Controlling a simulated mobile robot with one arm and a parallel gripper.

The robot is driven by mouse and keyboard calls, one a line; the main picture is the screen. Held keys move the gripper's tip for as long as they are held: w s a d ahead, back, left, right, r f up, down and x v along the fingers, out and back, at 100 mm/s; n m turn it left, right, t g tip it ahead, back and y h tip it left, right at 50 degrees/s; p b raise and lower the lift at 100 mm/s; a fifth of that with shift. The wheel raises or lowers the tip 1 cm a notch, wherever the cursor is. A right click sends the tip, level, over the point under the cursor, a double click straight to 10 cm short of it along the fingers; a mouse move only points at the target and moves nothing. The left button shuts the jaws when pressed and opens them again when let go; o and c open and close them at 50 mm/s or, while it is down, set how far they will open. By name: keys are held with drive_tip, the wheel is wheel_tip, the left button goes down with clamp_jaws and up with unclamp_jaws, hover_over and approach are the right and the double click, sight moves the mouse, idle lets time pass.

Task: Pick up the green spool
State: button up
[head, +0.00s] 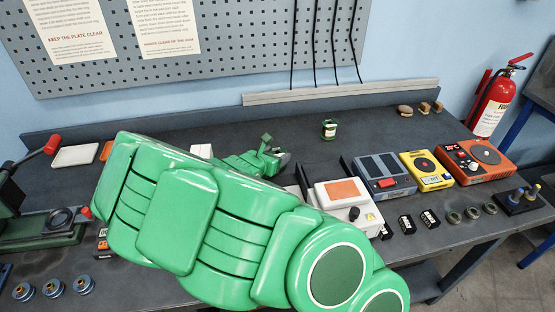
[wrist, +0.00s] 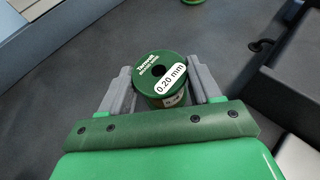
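A green spool (wrist: 158,72) with a white 0.20 mm label shows in the wrist view between the two grey fingers of my gripper (wrist: 160,80). A finger is on each side, very close to its rim; I cannot tell whether both touch it. In the head view my gripper (head: 268,150) is low over the middle of the bench, and my arm hides much of what is around it. Another green spool (head: 329,129) with a pale label stands upright on the bench, behind and right of my gripper. A green thing (wrist: 193,2) is cut off at the wrist view's top edge.
A white device with an orange top (head: 342,193), a grey-blue box (head: 383,170), a yellow device (head: 426,168) and an orange device (head: 477,158) stand right of my gripper. A white tray (head: 75,155) lies at the left. The bench's back middle (head: 260,125) is clear.

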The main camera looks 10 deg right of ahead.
drive_tip(key=c, duration=0.9)
